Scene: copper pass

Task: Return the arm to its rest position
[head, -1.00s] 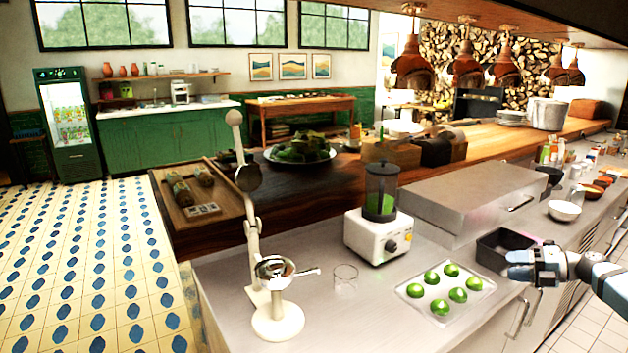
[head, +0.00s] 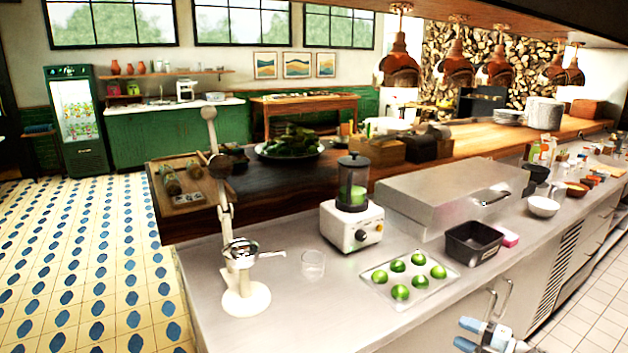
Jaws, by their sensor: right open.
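My right gripper (head: 463,334) is low at the bottom right, in front of the steel counter (head: 400,325) and beside its cabinet front. Its two pale blue-grey fingers stand apart with nothing seen between them. The frame's bottom edge cuts off part of this arm. My left arm and gripper are out of view.
A black bin (head: 473,243), a tray (head: 375,275) of several limes, a blender (head: 352,222), a small glass (head: 313,263) and a white citrus press (head: 243,290) stand on the counter. Cabinet handles (head: 503,297) jut near my right gripper. White tiled floor (head: 590,315) is clear at right.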

